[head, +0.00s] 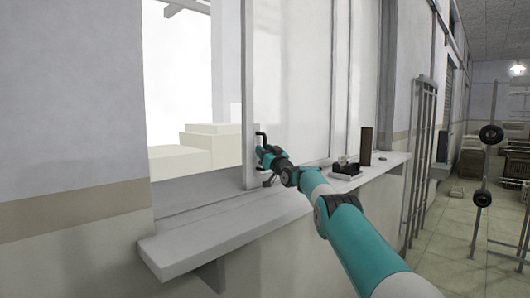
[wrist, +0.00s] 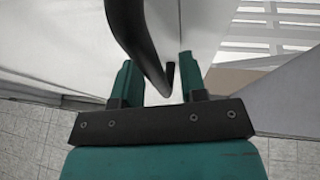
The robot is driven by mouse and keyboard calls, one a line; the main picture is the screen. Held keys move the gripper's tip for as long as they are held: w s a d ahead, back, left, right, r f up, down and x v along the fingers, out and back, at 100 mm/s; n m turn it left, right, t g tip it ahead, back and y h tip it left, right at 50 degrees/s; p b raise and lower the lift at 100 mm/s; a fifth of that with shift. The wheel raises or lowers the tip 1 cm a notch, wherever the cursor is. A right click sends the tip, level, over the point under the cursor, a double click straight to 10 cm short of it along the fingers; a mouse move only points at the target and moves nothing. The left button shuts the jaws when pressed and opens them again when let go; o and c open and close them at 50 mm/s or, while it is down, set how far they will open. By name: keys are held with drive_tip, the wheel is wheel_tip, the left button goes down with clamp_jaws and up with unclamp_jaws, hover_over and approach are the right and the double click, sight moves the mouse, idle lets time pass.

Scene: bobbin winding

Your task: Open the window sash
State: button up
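The window sash (head: 292,85) is a pale panel in a white frame above the sill. Left of its front edge is an open gap with pale blocks visible beyond. A black bar handle (head: 261,134) stands off the sash's left edge, and this handle (wrist: 138,40) also shows in the wrist view. My gripper (head: 263,151) is at the handle. In the wrist view the teal fingers of my gripper (wrist: 158,84) are apart, with the handle's dark bar between them. I cannot tell whether either finger touches the bar. The handle's lower end is partly hidden in the head view.
A grey sill (head: 205,228) runs below the window. A dark cylinder (head: 366,146) and a small dark tray (head: 346,171) with items stand on it, right of my gripper. Metal racks (head: 420,165) stand farther right along the wall.

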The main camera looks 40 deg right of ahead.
drive_tip(key=shift+s+f+b, duration=0.1)
drive_tip(key=shift+f+b, duration=0.05)
drive_tip(key=shift+b, duration=0.15)
drive_tip(key=b+v, duration=0.7)
drive_tip(key=b, duration=0.1)
drive_tip(key=shift+s+b, duration=0.2)
drive_tip(key=shift+b, duration=0.2)
